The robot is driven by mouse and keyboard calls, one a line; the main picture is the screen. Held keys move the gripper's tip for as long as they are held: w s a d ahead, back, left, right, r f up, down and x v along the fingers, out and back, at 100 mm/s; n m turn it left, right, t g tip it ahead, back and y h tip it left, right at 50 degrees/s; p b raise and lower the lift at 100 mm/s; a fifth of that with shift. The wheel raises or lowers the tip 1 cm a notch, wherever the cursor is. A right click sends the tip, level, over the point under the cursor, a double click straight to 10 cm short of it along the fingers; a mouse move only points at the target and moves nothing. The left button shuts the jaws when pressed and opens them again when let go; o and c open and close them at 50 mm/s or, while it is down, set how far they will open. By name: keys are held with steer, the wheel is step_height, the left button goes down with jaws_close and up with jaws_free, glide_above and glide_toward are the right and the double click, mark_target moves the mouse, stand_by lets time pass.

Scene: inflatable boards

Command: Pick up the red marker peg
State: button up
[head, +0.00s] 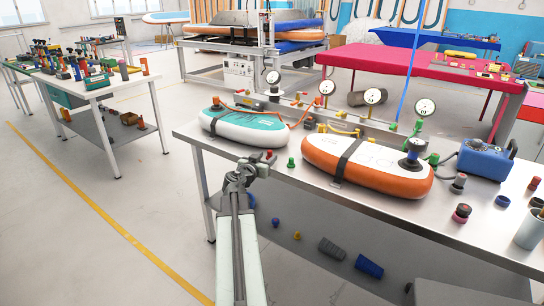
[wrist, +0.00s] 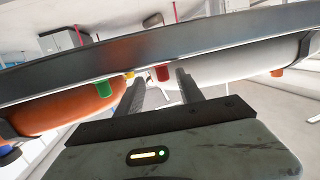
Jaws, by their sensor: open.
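The red marker peg (head: 269,154) is small and stands near the front edge of the metal table, between the two inflatable boards. My gripper (head: 250,168) is at that edge, just in front of the peg in the head view, and partly covers its lower part. In the wrist view the red peg (wrist: 162,73) shows between the fingertips of my gripper (wrist: 160,80), beyond them. The two fingers are apart with nothing between them. I cannot tell the exact gap to the peg.
A green peg (head: 291,162) stands right of the red one; it shows in the wrist view (wrist: 103,89) too. A teal-and-white board (head: 245,128) lies left and an orange-and-white board (head: 390,170) right. A blue pump box (head: 485,160) stands farther right.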

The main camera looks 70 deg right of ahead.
mark_target(270, 154)
steer(key=d, duration=0.3)
steer(key=d+f, duration=0.1)
steer(key=d, duration=0.1)
steer(key=shift+s+b, duration=0.15)
steer(key=shift+b, duration=0.2)
steer(key=shift+a+r, duration=0.1)
steer(key=shift+a, duration=0.05)
steer(key=shift+c, duration=0.2)
jaws_close()
